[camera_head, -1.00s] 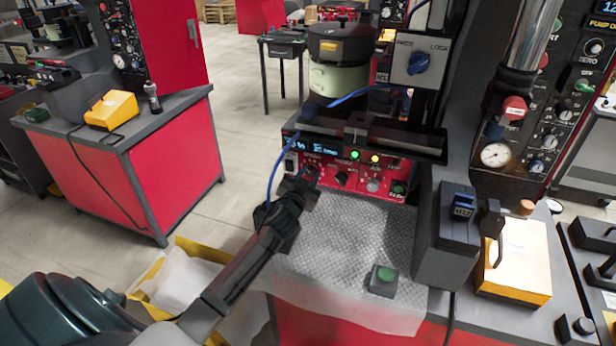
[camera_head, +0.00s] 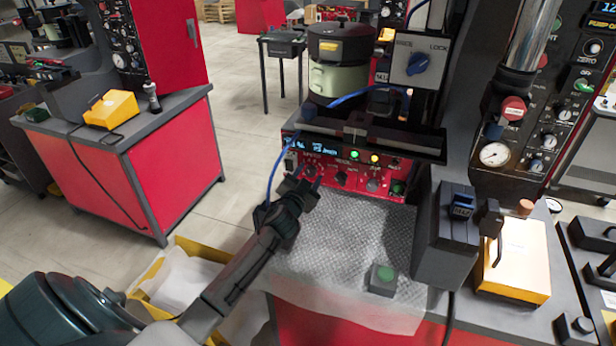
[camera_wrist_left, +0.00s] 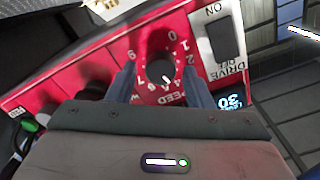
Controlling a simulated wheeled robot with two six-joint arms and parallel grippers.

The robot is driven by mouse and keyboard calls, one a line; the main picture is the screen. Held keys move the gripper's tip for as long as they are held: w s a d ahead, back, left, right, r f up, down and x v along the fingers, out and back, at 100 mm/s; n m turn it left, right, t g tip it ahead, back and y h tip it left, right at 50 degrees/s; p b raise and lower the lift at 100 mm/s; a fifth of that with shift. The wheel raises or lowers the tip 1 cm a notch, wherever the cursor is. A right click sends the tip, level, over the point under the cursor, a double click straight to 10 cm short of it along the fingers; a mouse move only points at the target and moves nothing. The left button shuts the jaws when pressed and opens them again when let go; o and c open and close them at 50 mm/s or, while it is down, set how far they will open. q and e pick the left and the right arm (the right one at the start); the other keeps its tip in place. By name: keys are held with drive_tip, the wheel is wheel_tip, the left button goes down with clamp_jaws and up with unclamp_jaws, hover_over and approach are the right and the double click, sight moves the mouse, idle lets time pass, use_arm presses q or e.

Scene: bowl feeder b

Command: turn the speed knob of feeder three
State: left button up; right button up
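The red control panel (camera_head: 345,172) of the feeder in front of me carries small knobs, lit buttons and a display. In the left wrist view, the dark speed knob (camera_wrist_left: 160,66) sits in a ring of white numbers marked SPEED; a white mark shows at its lower edge. My left gripper (camera_head: 309,182) is at the panel's left part and hides some of it. In the left wrist view, the fingers of this gripper (camera_wrist_left: 160,82) stand apart on both sides of the knob, with red panel visible between. I see no feeder number. My right gripper is not in view.
A DRIVE rocker switch (camera_wrist_left: 218,38) and a blue display (camera_wrist_left: 230,102) lie right of the knob. A blue cable (camera_head: 275,165) hangs close by my left gripper. A green button box (camera_head: 383,279) stands on the mat (camera_head: 335,240), which is otherwise clear.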

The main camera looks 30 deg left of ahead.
use_arm(q)
drive_tip(key=shift+s, duration=0.1)
drive_tip(key=shift+s+d+f, duration=0.1)
drive_tip(key=shift+s, duration=0.15)
drive_tip(key=b+v, duration=0.3)
drive_tip(key=v, duration=0.7)
drive_tip(key=shift+b, duration=0.3)
